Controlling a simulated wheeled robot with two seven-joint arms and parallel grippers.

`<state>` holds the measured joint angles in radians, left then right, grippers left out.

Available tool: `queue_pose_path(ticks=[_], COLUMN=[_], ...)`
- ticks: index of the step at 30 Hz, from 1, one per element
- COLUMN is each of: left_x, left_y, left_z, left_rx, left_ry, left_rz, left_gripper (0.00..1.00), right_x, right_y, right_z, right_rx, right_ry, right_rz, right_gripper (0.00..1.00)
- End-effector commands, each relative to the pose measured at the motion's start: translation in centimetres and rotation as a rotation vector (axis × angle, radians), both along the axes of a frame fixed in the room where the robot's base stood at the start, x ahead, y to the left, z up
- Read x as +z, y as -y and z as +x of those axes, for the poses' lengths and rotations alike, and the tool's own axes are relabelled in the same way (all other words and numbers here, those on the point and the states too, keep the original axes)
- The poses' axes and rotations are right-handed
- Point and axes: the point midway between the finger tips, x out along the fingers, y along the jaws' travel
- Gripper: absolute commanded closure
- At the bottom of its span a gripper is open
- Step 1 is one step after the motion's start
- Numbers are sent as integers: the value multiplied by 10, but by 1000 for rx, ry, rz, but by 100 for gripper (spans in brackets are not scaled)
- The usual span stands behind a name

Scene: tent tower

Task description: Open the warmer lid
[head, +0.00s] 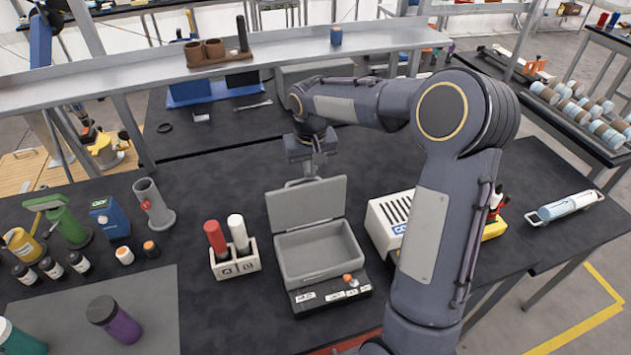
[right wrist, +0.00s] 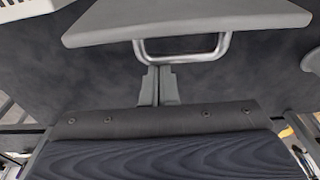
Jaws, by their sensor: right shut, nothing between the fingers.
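The warmer is a small grey box (head: 318,252) with a dark control front in the head view, and its inside shows. Its grey lid (head: 306,205) stands raised and steeply tilted at the back of the box. In the right wrist view the lid (right wrist: 185,22) fills the top, with its metal loop handle (right wrist: 182,57) below. My right gripper (head: 313,170) is at the lid's far upper edge, beside the handle. In the right wrist view its fingertips (right wrist: 158,72) are shut and empty, at the handle's bar; I cannot tell whether they touch it. My left gripper is not in view.
A white holder (head: 236,264) with a red and a white cylinder stands left of the warmer. A white slotted box (head: 388,222) stands close on its right, partly behind my right arm. A grey shelf (head: 280,62) crosses behind. The dark table behind the lid is mostly clear.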

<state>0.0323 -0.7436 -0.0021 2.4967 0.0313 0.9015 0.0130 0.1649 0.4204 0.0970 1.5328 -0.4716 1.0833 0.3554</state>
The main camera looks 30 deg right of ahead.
Motion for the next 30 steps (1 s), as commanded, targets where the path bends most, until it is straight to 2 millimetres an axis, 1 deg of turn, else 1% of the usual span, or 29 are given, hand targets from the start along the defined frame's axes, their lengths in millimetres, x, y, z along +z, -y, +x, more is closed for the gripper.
queue_pose_path(ticks=[1, 6, 9, 23, 26, 30], left_x=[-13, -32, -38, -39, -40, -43], left_y=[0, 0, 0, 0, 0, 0], left_z=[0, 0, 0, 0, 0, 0], left_rx=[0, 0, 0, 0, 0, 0], left_ry=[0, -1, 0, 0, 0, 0], left_rz=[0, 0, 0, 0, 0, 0], left_gripper=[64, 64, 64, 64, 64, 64], right_x=[-5, -2, 1, 5, 12, 32], right_y=[0, -1, -1, -2, -2, -4], right_z=[0, -3, -5, -6, -7, -13], right_rx=[1, 1, 0, 1, 1, 0], right_ry=[25, 104, 138, 155, 158, 162], right_rz=[-7, -24, -32, -34, -35, -34], right_gripper=[100, 100, 100, 100, 100, 100])
